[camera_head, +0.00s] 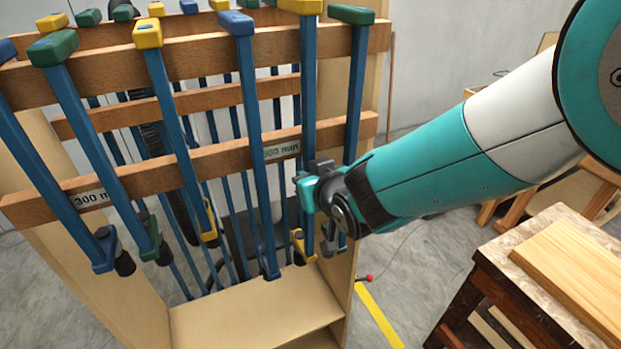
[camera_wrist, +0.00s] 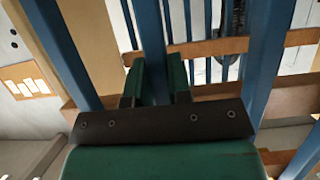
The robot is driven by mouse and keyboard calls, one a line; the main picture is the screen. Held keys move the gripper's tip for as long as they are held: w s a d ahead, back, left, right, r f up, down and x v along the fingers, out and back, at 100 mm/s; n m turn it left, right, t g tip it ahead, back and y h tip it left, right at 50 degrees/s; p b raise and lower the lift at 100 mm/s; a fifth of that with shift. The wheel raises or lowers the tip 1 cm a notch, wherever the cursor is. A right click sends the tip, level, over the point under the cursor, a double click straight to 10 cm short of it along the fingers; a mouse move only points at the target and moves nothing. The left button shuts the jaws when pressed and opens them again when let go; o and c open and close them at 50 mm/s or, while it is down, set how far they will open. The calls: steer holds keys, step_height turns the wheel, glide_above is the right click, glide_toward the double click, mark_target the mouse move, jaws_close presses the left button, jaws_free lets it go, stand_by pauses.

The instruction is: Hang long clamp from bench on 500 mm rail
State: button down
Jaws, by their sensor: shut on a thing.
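My gripper (camera_head: 318,186) is in front of the rack, shut on the blue bar of a long clamp (camera_head: 308,85) with a yellow head. In the wrist view the bar (camera_wrist: 150,28) runs between the two green fingers (camera_wrist: 160,78). The clamp is roughly upright. Its head is at the upper wooden rail (camera_head: 268,28), near the top edge of the view; I cannot tell whether it rests on the rail. Its bar passes in front of the lower rail (camera_head: 232,157), beside the "500 mm" label (camera_head: 283,150). My gripper hides part of the bar.
Blue clamps with blue, green and yellow heads hang on both sides, including a green-headed one (camera_head: 357,90) close on the right. A "300 mm" label (camera_head: 90,199) is further left. A bench (camera_head: 520,235) with a light wooden board (camera_head: 577,270) stands at right.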

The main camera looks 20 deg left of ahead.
steer(key=shift+f, duration=0.1)
steer(key=shift+f+b, duration=0.6)
steer(key=shift+b, duration=0.2)
steer(key=c, duration=1)
jaws_free()
steer(key=shift+o, duration=0.2)
steer(key=b+v, duration=0.6)
steer(key=v, duration=1.1)
steer(key=shift+d, duration=0.2)
steer(key=shift+s+r, duration=0.1)
steer(key=shift+s, duration=0.15)
